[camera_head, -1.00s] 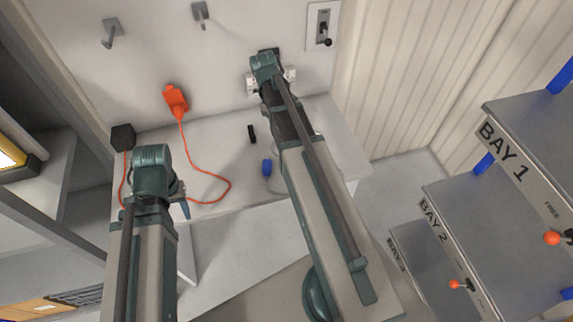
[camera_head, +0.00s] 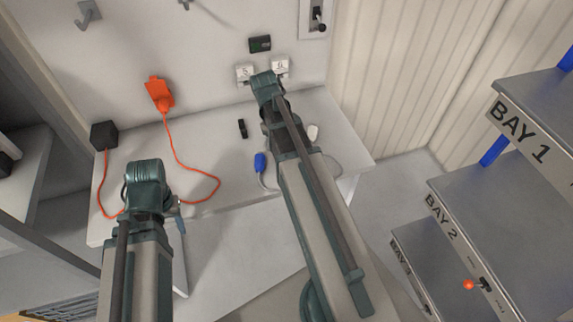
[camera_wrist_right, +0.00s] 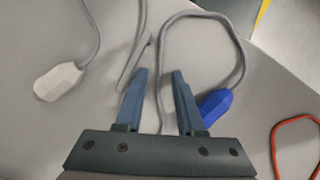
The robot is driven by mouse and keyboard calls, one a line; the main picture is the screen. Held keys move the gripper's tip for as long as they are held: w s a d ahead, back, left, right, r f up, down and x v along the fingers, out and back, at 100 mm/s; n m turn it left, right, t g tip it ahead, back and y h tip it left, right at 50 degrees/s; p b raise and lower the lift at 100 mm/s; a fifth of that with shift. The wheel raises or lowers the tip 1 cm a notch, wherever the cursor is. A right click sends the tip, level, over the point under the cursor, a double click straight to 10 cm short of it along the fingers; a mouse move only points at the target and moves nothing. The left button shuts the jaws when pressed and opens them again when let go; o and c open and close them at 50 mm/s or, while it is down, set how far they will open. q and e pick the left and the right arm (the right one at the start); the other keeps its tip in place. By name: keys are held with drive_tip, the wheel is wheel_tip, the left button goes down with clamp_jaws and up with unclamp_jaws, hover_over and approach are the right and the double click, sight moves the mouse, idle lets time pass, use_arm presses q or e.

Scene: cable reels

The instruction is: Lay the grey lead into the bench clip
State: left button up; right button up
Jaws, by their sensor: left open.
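The grey lead (camera_head: 325,157) lies on the bench, with a blue end (camera_head: 261,163) and a white end (camera_head: 313,132) on either side of my right arm. In the right wrist view the grey lead (camera_wrist_right: 245,62) loops above my right gripper (camera_wrist_right: 155,75), and a stretch runs down between its open fingers. The blue end (camera_wrist_right: 214,105) is beside the right finger, the white end (camera_wrist_right: 58,82) at left. In the head view the right fingers are hidden by the arm. A small black piece, apparently the bench clip (camera_head: 243,128), is left of the blue end. My left gripper (camera_head: 178,208) is open near the bench's front edge.
An orange cord (camera_head: 208,178) runs over the bench (camera_head: 225,190) from an orange plug (camera_head: 159,94) at the wall to a black box (camera_head: 104,135). White sockets (camera_head: 245,73) are on the wall. Metal BAY units (camera_head: 480,208) stand at right.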

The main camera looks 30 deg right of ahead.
drive_tip(key=shift+f, duration=0.1)
idle(0.3)
drive_tip(key=shift+s+f, duration=0.1)
drive_tip(key=shift+f, duration=0.05)
drive_tip(key=shift+c, duration=0.5)
clamp_jaws()
wheel_tip(320, 180, up, 6)
drive_tip(key=p, duration=0.6)
idle(0.3)
